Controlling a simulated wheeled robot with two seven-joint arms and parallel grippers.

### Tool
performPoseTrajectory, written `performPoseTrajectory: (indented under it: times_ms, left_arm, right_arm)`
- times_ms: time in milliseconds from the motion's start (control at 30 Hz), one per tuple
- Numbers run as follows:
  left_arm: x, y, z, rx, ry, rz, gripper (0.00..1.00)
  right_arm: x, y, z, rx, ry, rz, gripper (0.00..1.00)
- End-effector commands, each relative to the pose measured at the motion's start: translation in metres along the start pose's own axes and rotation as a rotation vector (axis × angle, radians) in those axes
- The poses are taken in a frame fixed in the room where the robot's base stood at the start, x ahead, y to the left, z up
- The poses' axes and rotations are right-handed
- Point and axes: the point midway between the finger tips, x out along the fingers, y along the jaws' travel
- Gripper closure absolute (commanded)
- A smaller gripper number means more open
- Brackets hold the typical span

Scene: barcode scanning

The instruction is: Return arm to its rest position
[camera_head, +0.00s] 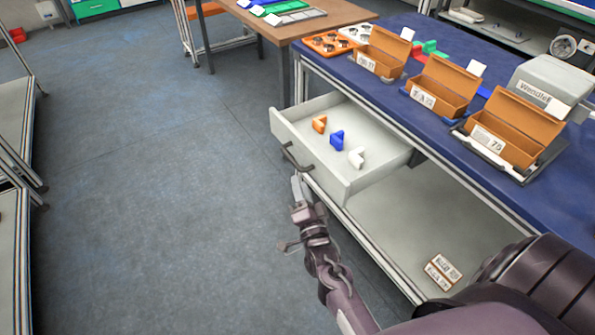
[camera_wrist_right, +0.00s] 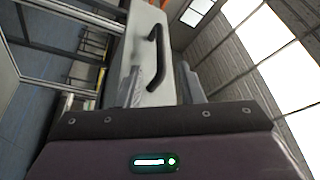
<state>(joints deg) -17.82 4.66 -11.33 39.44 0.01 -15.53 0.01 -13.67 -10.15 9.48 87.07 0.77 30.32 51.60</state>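My right gripper (camera_head: 298,187) is just in front of the open drawer (camera_head: 345,187), near its dark handle (camera_head: 297,158). The right wrist view shows the gripper's two fingers (camera_wrist_right: 160,84) apart, with the handle (camera_wrist_right: 157,58) ahead of and between them. The gripper holds nothing, and the handle appears clear of the fingers. The drawer is pulled out and holds an orange piece (camera_head: 319,124), a blue piece (camera_head: 337,140) and a white piece (camera_head: 356,158). My left gripper is not in view.
Three open brown boxes (camera_head: 520,145) stand on the blue workbench (camera_head: 410,108), beside a grey device labelled Wendler (camera_head: 553,82). A small labelled box (camera_head: 442,272) lies on the lower shelf (camera_head: 400,225). A wooden table (camera_head: 315,17) stands behind. The floor (camera_head: 160,170) at left is clear.

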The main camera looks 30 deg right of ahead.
Motion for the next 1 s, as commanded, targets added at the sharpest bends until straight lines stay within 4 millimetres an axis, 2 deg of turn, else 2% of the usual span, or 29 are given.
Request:
performPoseTrajectory:
  times_ms: [133, 700, 767, 867, 967, 1000]
  left_arm:
    - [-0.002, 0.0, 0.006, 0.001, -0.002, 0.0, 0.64]
    - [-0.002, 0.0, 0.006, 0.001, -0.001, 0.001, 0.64]
    - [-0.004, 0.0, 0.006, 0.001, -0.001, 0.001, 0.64]
    - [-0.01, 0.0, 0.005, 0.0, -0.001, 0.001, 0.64]
    - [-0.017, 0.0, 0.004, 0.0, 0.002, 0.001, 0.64]
    - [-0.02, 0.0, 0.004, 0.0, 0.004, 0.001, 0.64]
  right_arm:
    - [-0.01, -0.001, 0.0, 0.0, 0.0, -0.001, 0.66]
    - [-0.013, 0.003, 0.005, -0.009, -0.015, 0.01, 0.66]
    - [-0.018, 0.011, 0.015, -0.032, -0.05, 0.035, 0.66]
    - [-0.037, 0.037, 0.048, -0.112, -0.168, 0.11, 0.66]
    - [-0.075, 0.077, 0.091, -0.24, -0.353, 0.21, 0.66]
    - [-0.096, 0.094, 0.108, -0.297, -0.437, 0.249, 0.66]
